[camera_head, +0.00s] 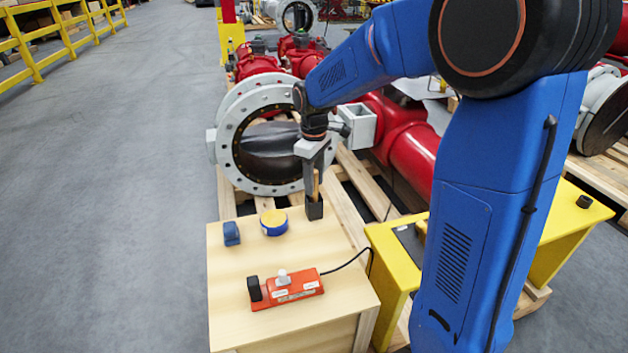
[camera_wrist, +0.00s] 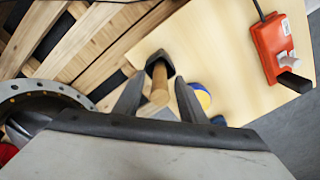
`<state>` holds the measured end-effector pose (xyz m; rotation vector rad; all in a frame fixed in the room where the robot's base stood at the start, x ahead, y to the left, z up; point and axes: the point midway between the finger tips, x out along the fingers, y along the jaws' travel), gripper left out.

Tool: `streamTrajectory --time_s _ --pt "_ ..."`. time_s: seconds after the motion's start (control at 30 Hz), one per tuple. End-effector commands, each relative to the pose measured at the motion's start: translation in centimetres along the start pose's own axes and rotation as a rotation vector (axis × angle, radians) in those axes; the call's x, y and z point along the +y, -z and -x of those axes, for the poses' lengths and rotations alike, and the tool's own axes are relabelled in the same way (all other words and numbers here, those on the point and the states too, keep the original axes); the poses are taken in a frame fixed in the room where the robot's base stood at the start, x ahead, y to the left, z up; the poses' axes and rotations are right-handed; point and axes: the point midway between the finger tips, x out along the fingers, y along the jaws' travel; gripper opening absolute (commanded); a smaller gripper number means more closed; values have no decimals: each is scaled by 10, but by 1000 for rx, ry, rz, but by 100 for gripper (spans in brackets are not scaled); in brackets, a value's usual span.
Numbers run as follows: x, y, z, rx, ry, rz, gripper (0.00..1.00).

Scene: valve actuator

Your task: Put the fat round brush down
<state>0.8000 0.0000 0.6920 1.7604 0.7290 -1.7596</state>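The fat round brush (camera_head: 314,208) has a wooden handle and a dark head. It is upright, head down, at the back right corner of the light wooden table (camera_head: 235,290). In the wrist view the brush (camera_wrist: 157,92) points its handle towards the camera, between my two fingers. My gripper (camera_head: 315,178) is directly above the head, pointing down, with a finger on each side of the handle. In the wrist view my gripper (camera_wrist: 158,88) shows a gap between each finger and the handle. The head appears to rest on the table; exact contact is hard to see.
A blue and yellow round tape-like item (camera_head: 274,223) and a small blue block (camera_head: 231,233) lie left of the brush. An orange device (camera_head: 286,289) with a cable is nearer. A large grey valve flange (camera_head: 232,165) stands behind the table. The table's front left is clear.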

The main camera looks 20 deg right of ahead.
Motion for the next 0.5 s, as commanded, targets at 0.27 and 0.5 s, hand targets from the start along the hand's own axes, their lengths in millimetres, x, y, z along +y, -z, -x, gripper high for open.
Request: streamTrajectory --time_s 0.27,0.5 --pt "0 0 2 0 0 0 37" --pt "0 0 28 3 -2 0 37"
